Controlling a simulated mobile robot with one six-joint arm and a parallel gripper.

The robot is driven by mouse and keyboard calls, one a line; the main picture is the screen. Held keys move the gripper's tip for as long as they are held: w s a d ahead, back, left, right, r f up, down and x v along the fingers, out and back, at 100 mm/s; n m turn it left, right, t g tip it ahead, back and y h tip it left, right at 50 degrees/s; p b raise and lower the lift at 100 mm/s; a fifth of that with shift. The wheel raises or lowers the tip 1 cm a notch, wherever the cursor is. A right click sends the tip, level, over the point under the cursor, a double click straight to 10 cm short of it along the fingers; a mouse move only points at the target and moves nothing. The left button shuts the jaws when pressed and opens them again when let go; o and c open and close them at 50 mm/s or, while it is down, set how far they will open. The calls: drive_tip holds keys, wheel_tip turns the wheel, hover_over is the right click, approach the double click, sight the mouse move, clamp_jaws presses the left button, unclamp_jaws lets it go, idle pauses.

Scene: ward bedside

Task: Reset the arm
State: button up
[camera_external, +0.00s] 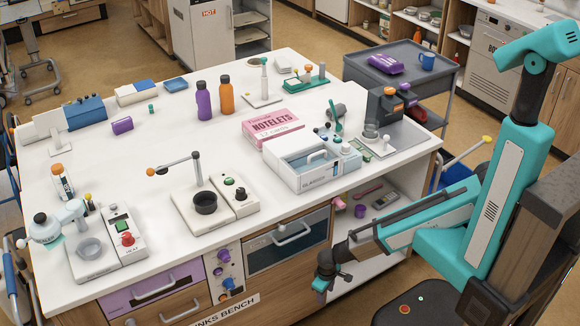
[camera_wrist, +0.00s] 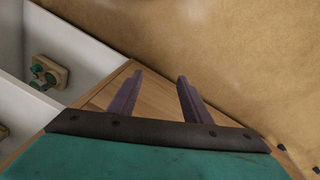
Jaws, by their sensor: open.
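My teal and dark arm stands at the right in the external view, bent down so that its end is in front of the bench. My gripper (camera_external: 322,290) hangs low beside the bench's front right, below the worktop level. In the wrist view my gripper (camera_wrist: 158,84) shows two dark purple fingers spread apart with nothing between them. Behind them are a wooden panel (camera_wrist: 102,92) and the tan floor (camera_wrist: 235,50). In the external view the fingertips are small and hard to make out.
The white bench (camera_external: 130,195) carries a NOTELETS box (camera_external: 276,126), a white caddy (camera_external: 300,178), bottles and several devices. Open shelves (camera_external: 375,225) beneath its right end hold small items. A grey cart (camera_external: 395,78) stands behind. Tan floor is clear between bench and arm.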

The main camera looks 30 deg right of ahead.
drive_tip(key=d+f+b, duration=0.2)
drive_tip(key=d+f, duration=0.3)
drive_tip(key=f, duration=0.2)
drive_tip(key=w+d+r+g+p, duration=0.2)
drive_tip(key=d, duration=1.1)
drive_tip(key=s+d+r+m+g+p, duration=0.2)
drive_tip(key=s+d+r, duration=0.2)
drive_tip(key=d, duration=0.5)
drive_tip(key=s+d+r+m+g+y+p, duration=0.1)
drive_tip(key=s+d+r+m+g+p, duration=0.1)
drive_tip(key=d, duration=0.8)
wheel_tip(320, 180, up, 3)
drive_tip(key=shift+s+d+f+g+p, duration=0.15)
drive_tip(key=shift+s+g+p, duration=0.35)
drive_tip(key=shift+s, duration=0.65)
